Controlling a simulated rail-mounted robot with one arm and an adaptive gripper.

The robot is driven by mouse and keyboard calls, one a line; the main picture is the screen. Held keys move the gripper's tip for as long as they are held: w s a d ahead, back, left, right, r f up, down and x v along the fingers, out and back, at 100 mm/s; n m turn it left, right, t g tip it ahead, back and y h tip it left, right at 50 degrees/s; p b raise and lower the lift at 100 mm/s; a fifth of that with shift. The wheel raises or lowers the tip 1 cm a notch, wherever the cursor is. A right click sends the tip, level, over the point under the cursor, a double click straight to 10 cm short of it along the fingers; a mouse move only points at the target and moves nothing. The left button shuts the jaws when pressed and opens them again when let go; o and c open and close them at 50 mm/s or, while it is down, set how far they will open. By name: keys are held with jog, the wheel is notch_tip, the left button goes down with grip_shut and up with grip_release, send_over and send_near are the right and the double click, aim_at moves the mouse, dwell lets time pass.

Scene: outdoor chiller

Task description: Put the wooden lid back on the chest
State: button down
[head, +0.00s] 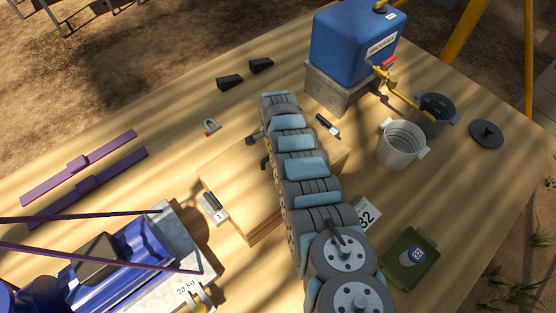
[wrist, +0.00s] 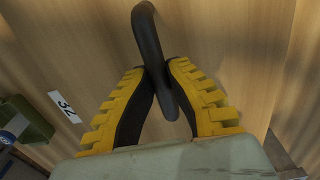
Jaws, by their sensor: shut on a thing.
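The wooden lid (head: 240,190) is a pale square panel in the middle of the table in the head view, partly covered by my arm. It fills most of the wrist view (wrist: 235,45). My gripper (wrist: 168,75) has yellow ribbed fingers with dark pads, shut on the lid's dark curved handle (wrist: 147,35).
A latch-like piece (head: 214,208) is at the panel's left, another (head: 327,126) behind right. A grey bucket (head: 400,145) and blue tank (head: 355,45) stand behind. A blue machine (head: 120,265) is front left.

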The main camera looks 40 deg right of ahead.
jog(key=shift+w+r+p, duration=0.1)
jog(key=shift+r+p, duration=1.3)
jog(key=shift+r, duration=0.1)
jog(key=shift+r+p, duration=1.1)
jog(key=shift+r, duration=0.1)
jog(key=c, duration=1)
grip_release()
jog(key=shift+f, duration=0.1)
jog(key=shift+o, duration=0.2)
